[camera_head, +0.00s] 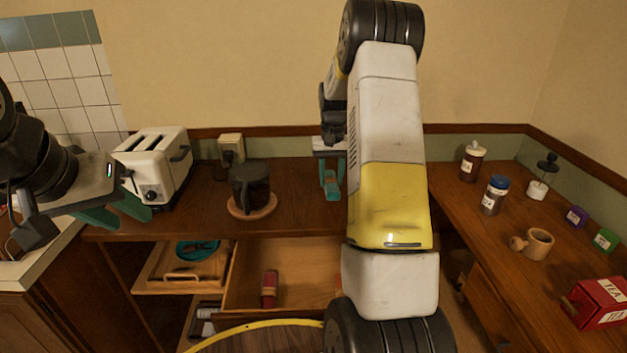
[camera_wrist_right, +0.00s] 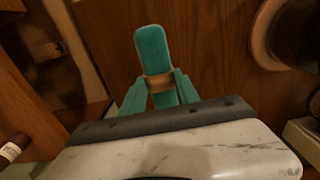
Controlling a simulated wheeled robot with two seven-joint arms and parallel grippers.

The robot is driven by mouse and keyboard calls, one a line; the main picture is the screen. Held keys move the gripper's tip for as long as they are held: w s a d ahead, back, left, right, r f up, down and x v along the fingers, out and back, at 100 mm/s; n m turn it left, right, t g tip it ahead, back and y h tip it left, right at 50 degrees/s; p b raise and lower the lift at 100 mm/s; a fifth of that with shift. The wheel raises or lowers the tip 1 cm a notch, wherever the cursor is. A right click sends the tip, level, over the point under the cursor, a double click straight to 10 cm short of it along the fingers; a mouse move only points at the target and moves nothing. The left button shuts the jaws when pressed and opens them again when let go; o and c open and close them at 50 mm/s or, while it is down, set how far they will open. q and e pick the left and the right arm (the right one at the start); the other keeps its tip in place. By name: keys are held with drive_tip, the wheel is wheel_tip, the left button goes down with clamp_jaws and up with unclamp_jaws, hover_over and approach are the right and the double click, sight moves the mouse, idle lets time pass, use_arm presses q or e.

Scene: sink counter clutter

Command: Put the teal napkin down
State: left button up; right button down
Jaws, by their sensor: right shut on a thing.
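The teal napkin (camera_wrist_right: 152,50) is a rolled strip with a tan band around its middle. My right gripper (camera_wrist_right: 158,88), with teal fingers, is shut on it near the band. In the head view the napkin (camera_head: 331,188) hangs below my right gripper (camera_head: 330,165), over the brown counter (camera_head: 300,195). I cannot tell whether it touches the wood. My arm hides the counter to its right. My left gripper (camera_head: 118,213) is at the left, its teal fingers apart and nothing between them.
A dark mug (camera_head: 250,185) on a round wooden coaster (camera_head: 263,211) stands left of the napkin, beside a white toaster (camera_head: 155,165). Below the counter, an open drawer (camera_head: 300,265) holds a red roll (camera_head: 269,288). Jars and a red tea box (camera_head: 598,303) occupy the right counter.

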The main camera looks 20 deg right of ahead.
sight(331, 180)
drive_tip(key=shift+f, duration=1.75)
drive_tip(key=shift+f, duration=0.15)
drive_tip(key=c, duration=0.9)
unclamp_jaws()
